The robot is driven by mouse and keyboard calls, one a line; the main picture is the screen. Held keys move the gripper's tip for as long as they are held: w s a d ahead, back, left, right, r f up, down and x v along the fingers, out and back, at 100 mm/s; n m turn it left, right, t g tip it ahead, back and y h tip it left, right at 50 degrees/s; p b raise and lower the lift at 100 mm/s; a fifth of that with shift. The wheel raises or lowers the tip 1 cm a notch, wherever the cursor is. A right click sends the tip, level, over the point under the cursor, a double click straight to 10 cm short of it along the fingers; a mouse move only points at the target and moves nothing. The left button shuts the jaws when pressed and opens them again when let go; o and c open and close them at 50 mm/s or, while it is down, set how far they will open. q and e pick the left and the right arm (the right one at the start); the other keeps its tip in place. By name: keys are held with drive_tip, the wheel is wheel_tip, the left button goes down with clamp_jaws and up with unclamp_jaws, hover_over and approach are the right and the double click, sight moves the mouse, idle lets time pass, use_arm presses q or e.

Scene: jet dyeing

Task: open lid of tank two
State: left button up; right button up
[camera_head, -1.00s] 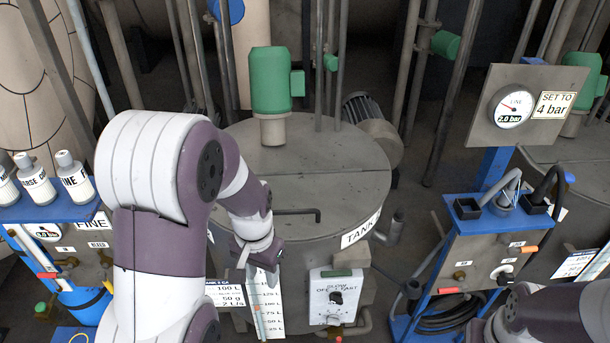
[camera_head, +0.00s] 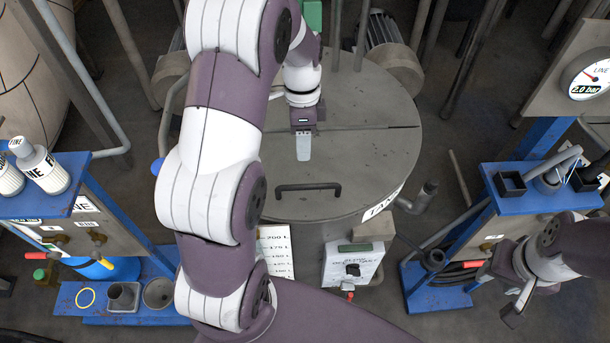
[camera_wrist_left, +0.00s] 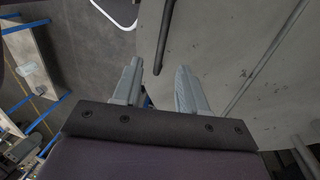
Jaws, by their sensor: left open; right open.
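The tank has a round grey lid (camera_head: 375,165) with a straight seam across it; the lid lies flat and shut. A dark bar handle (camera_head: 308,188) stands on its front half. The handle also shows in the left wrist view (camera_wrist_left: 163,38), ahead of the fingers. The tank's label (camera_head: 382,205) is partly readable as "TAN"; its number cannot be read. My left gripper (camera_head: 303,148) hangs over the lid, behind the handle and apart from it. In the left wrist view its two fingers (camera_wrist_left: 160,85) are open and empty. My right gripper (camera_head: 515,308) is open and empty at the lower right.
A control box (camera_head: 353,264) and a level scale (camera_head: 274,250) are at the tank's front. A blue stand (camera_head: 545,185) with a gauge panel is on the right. Bottles (camera_head: 40,166) stand on a blue shelf at left. Upright pipes and a motor (camera_head: 390,50) are behind the lid.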

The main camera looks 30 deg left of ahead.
use_arm(q)
drive_tip(key=b, duration=0.3)
hover_over(304, 185)
drive_tip(key=w, duration=0.1)
wheel_tip(304, 185, down, 5)
drive_tip(key=f+p, duration=0.1)
drive_tip(key=f, duration=0.3)
drive_tip(key=f+p, duration=0.1)
drive_tip(key=f, duration=0.1)
drive_tip(key=shift+s+a+p, duration=0.15)
drive_tip(key=shift+s+p, duration=0.15)
drive_tip(key=shift+s+f, duration=0.15)
drive_tip(key=shift+f, duration=0.4)
use_arm(e)
drive_tip(key=shift+w+a+f, duration=0.1)
drive_tip(key=shift+w+f, duration=0.05)
drive_tip(key=shift+f, duration=0.3)
drive_tip(key=shift+w+a+f, duration=0.1)
drive_tip(key=shift+w+f, duration=0.05)
drive_tip(key=shift+f, duration=0.3)
use_arm(q)
clamp_jaws()
